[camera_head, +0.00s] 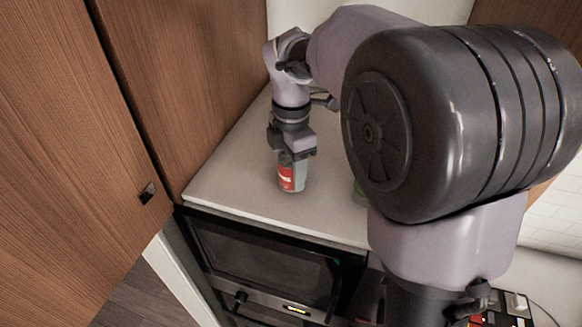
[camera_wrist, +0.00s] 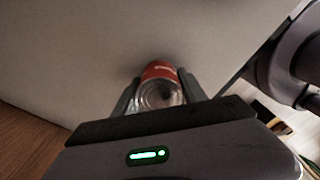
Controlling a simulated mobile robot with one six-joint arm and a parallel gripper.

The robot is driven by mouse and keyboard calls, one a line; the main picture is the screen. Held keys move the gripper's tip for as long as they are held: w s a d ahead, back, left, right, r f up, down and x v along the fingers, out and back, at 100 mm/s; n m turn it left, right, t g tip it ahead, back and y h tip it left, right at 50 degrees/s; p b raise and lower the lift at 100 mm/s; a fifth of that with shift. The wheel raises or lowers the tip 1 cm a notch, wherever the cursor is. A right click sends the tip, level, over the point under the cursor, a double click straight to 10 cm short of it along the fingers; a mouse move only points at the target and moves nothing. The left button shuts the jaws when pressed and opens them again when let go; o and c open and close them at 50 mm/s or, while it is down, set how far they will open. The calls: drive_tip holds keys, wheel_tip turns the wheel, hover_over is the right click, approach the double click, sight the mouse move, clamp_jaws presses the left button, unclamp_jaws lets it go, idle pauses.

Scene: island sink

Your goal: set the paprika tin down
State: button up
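The paprika tin (camera_head: 287,177) is a small container with a red label and stands upright at or just above the pale counter in the head view. My gripper (camera_head: 293,157) points down over it, with its fingers on either side of the tin's upper part. In the wrist view the tin (camera_wrist: 160,86) shows its shiny round end and red label between the two fingers (camera_wrist: 158,94), which appear closed on it. Whether the tin's base touches the counter cannot be told for sure.
The pale counter (camera_head: 235,185) is clear to the left of the tin. Wooden cabinet panels (camera_head: 185,80) border the left, and a dark oven (camera_head: 265,260) sits below the counter's front edge.

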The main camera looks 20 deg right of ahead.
drive_tip(key=o, duration=0.4)
drive_tip(key=shift+c, duration=0.2)
drive_tip(key=shift+w, duration=0.1)
